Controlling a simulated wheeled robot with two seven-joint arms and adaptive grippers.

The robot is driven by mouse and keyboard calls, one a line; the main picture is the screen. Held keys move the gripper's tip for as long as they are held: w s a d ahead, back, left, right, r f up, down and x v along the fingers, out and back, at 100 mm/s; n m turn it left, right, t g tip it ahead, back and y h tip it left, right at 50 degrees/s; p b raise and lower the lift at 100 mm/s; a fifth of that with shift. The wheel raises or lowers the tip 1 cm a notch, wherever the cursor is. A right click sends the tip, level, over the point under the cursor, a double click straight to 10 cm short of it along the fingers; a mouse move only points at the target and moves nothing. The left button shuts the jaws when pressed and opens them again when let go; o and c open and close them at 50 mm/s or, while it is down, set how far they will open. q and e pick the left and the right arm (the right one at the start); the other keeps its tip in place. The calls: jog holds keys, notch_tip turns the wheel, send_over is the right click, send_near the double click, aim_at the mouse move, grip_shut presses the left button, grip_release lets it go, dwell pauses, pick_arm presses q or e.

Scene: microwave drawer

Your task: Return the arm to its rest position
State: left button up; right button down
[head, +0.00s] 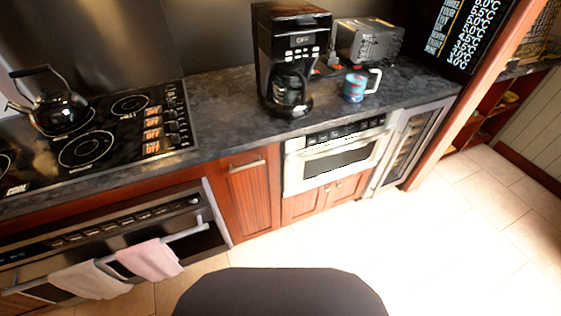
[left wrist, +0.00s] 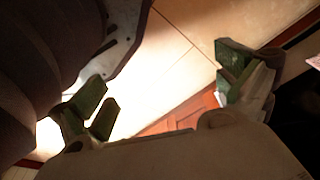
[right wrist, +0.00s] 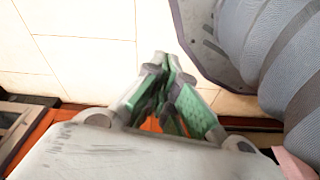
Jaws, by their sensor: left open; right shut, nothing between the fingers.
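My left gripper (left wrist: 165,90) shows in the left wrist view with its green-padded fingers wide apart and nothing between them. Tiled floor and a strip of reddish wood show beyond it. My right gripper (right wrist: 170,92) shows in the right wrist view with its green-padded fingers together and nothing held. Floor and a strip of wood show behind it. Neither gripper nor arm shows in the head view. The microwave drawer (head: 338,160) under the counter appears shut.
The counter (head: 225,118) holds a coffee maker (head: 290,50), a toaster (head: 369,41), a blue mug (head: 355,86) and a kettle (head: 58,105) on the stove. Towels (head: 150,260) hang on the oven handle at left. The tiled floor (head: 450,240) is clear at right.

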pick_arm(q)
jog(key=s+a+r+p, duration=0.1)
jog(key=s+a+p, duration=0.1)
jog(key=s+p, duration=0.5)
jog(key=s+a+r+g+p, duration=0.1)
jog(key=s+a+r+p, duration=0.1)
jog(key=s+p, duration=0.5)
jog(key=shift+s+a+r+y+p, duration=0.25)
jog(key=shift+s+a+y+p, duration=0.15)
jog(key=shift+s+a, duration=0.5)
pick_arm(e)
jog(key=s+d+r, duration=0.1)
jog(key=s+d, duration=0.1)
jog(key=s, duration=0.6)
jog(key=s+d+r+g, duration=0.1)
jog(key=s+d+r, duration=0.1)
jog(key=s, duration=0.6)
jog(key=shift+d+r+h, duration=0.25)
jog(key=shift+d+h, duration=0.15)
jog(key=shift+d, duration=0.4)
pick_arm(q)
jog(key=shift+w+d, duration=0.1)
jog(key=shift+w, duration=0.05)
pick_arm(e)
jog(key=shift+w, duration=0.2)
